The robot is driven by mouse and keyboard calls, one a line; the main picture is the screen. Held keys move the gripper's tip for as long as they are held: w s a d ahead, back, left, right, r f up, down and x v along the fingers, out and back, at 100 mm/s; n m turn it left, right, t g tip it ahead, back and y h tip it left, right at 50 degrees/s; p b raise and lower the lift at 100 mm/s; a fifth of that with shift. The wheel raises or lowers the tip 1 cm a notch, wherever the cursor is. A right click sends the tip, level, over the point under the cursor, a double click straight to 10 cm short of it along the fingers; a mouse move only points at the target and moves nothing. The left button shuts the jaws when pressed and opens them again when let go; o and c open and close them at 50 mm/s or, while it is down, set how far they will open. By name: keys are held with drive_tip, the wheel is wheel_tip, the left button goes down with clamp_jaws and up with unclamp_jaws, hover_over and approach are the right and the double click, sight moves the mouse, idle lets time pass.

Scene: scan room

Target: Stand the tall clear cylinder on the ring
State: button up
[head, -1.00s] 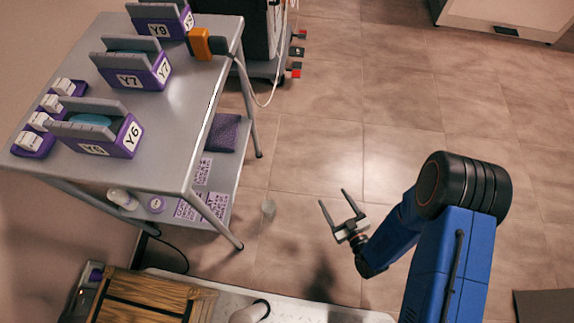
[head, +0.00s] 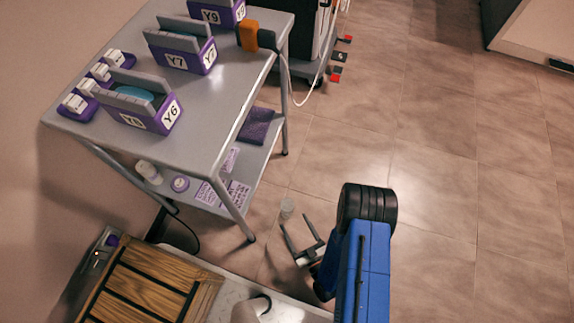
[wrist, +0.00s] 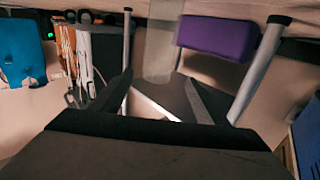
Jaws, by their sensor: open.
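The tall clear cylinder (head: 287,210) shows as a small, faint see-through shape just beyond my gripper in the head view, over the floor by the cart's front leg. In the wrist view a pale see-through upright band (wrist: 159,45), likely the same cylinder, stands ahead between my fingers. My gripper (head: 301,233) is open and empty, its fingers pointing towards the cylinder; a gap between them and it cannot be measured. A small round purple-and-white piece (head: 180,184) lies on the cart's lower shelf; I cannot tell for certain whether it is the ring.
The grey cart (head: 215,110) carries purple racks (head: 190,55) and an orange-and-black device (head: 250,36) on top. A white bottle (head: 149,172) and a purple pad (head: 257,126) are on its lower shelf. A wooden crate (head: 140,290) is at the front left. Floor to the right is clear.

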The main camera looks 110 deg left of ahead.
drive_tip(key=x, duration=1.3)
drive_tip(key=shift+w, duration=0.2)
drive_tip(key=shift+a, duration=0.15)
drive_tip(key=shift+c, duration=0.4)
clamp_jaws()
